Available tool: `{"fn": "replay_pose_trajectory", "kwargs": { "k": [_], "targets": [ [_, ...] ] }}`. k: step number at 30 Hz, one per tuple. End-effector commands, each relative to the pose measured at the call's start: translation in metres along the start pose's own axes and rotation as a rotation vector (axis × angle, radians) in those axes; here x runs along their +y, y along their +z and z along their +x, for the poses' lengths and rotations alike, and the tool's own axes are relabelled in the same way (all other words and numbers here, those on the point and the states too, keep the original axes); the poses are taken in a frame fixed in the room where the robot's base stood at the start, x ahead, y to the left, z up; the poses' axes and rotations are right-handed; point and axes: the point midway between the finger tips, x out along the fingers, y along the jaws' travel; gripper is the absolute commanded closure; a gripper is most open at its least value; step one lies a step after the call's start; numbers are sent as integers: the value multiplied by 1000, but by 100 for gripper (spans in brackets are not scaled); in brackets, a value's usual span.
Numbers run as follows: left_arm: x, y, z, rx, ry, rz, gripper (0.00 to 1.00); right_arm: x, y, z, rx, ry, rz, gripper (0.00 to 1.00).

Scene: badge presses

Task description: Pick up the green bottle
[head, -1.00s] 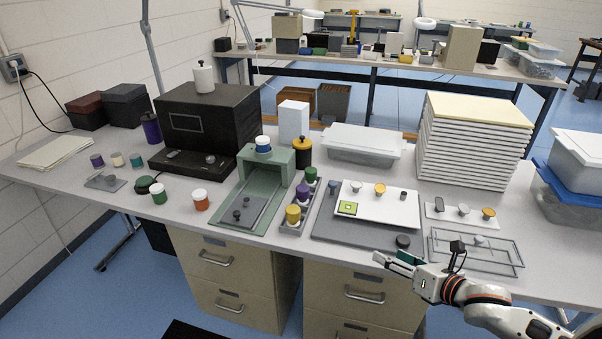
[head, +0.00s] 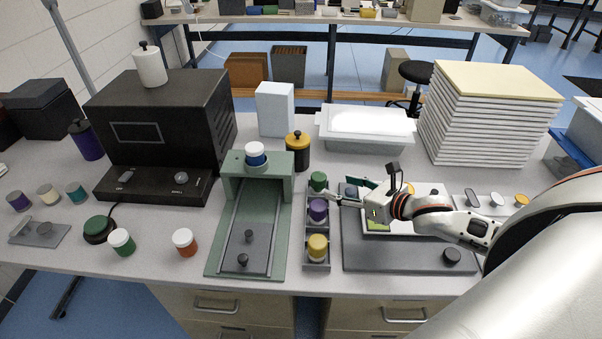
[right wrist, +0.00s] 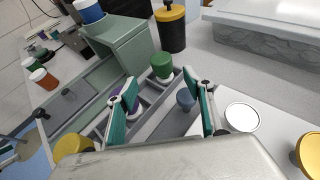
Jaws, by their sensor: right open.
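A green bottle (head: 318,181) stands upright in the back compartment of a narrow grey rack (head: 317,267). In the right wrist view, the green bottle (right wrist: 162,66) shows just beyond my fingertips, between their lines. My right gripper (head: 345,191) is open and empty, to the right of the green bottle; its two teal-padded fingers (right wrist: 160,84) point toward the rack. A second green bottle with a white cap (head: 122,242) stands on the table at the left. My left gripper is not in view.
A purple bottle (head: 318,210) and a yellow bottle (head: 317,248) share the rack. The green press (head: 230,236) stands left of it, with a black and yellow canister (head: 297,152) behind. A grey mat (head: 400,258) lies to the right, below my arm.

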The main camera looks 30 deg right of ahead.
Motion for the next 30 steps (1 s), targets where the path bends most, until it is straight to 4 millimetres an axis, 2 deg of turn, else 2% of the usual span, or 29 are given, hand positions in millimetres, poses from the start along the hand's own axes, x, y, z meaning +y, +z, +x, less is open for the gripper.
{"fn": "replay_pose_trajectory", "kwargs": {
  "k": [5, 17, 30],
  "targets": [
    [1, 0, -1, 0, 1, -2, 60, 0, 0, 1, 0, 0, 0, 48],
    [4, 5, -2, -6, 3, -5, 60, -1, 0, 28, 0, -1, 2, 48],
    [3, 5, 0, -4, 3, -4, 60, -4, 0, 75, 0, -1, 3, 48]
  ]
}}
